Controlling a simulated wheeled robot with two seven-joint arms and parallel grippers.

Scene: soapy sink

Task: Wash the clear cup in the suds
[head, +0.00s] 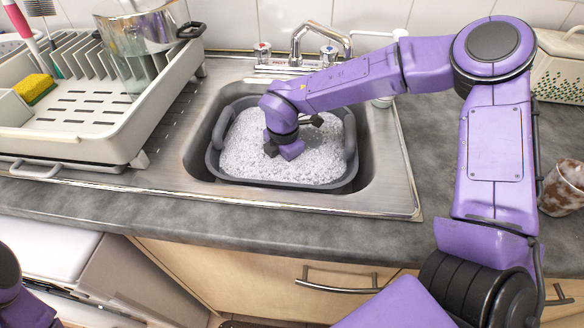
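The suds (245,150) fill a dark grey basin (213,160) set in the steel sink. My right gripper (285,151) points down into the suds near the middle of the basin. Its fingertips are sunk in foam or hidden by the wrist, so I cannot tell whether they are open, shut or holding anything. No clear cup can be made out in the suds.
The tap (320,38) rises behind the basin. A pale perforated basket (560,70) stands at the back right. The front counter is clear.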

